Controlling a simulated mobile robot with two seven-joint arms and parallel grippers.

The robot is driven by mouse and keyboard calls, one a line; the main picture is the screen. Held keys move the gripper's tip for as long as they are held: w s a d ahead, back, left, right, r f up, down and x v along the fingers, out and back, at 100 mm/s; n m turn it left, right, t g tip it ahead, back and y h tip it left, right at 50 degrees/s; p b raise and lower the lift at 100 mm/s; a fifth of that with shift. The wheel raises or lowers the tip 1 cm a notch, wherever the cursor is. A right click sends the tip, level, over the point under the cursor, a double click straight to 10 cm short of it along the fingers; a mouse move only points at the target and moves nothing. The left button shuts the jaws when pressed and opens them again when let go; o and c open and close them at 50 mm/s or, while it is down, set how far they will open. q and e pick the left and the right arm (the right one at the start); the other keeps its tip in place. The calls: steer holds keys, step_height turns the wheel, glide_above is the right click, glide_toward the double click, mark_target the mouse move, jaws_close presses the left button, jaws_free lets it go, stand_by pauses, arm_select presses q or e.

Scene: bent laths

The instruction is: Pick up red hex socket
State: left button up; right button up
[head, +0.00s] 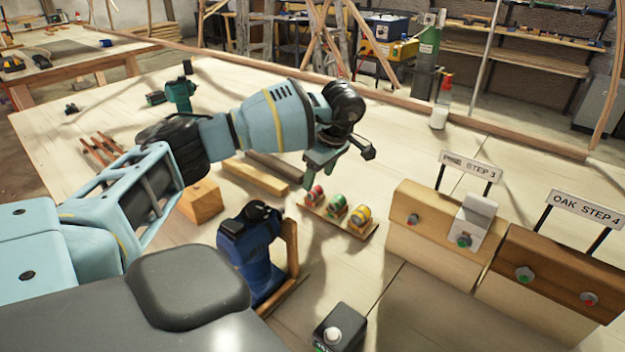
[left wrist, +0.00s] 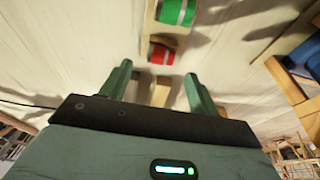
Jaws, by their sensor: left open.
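The red hex socket (head: 315,194) stands at the left end of a small wooden rack (head: 372,232), beside a green socket (head: 337,206) and a yellow one (head: 360,213). In the left wrist view the red socket (left wrist: 162,53) lies just beyond the fingertips, roughly midway between them, with the green socket (left wrist: 177,12) farther up. My left gripper (head: 324,168) is open and empty, above and close to the red socket, and its two fingers show spread in the left wrist view (left wrist: 157,78). The right gripper is not in view.
A blue power tool (head: 250,245) stands left of the rack, near a wooden block (head: 201,202). Wooden stands with knobs and step signs (head: 470,168) are at right. A dark box with a white button (head: 340,328) sits in front. Bare tabletop lies behind the rack.

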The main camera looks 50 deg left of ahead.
mark_target(315, 188)
arm_select(q)
steer(key=shift+x, duration=1.95)
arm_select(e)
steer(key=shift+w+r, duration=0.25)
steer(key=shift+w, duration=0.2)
arm_select(q)
steer(key=shift+c, duration=0.2)
steer(key=c, duration=1)
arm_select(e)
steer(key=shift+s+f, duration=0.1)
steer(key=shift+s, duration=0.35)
arm_select(q)
steer(key=shift+r, duration=0.1)
step_height(315, 188, up, 10)
steer(key=shift+f, duration=0.1)
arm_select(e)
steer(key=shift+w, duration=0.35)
arm_select(q)
steer(key=shift+d, duration=0.1)
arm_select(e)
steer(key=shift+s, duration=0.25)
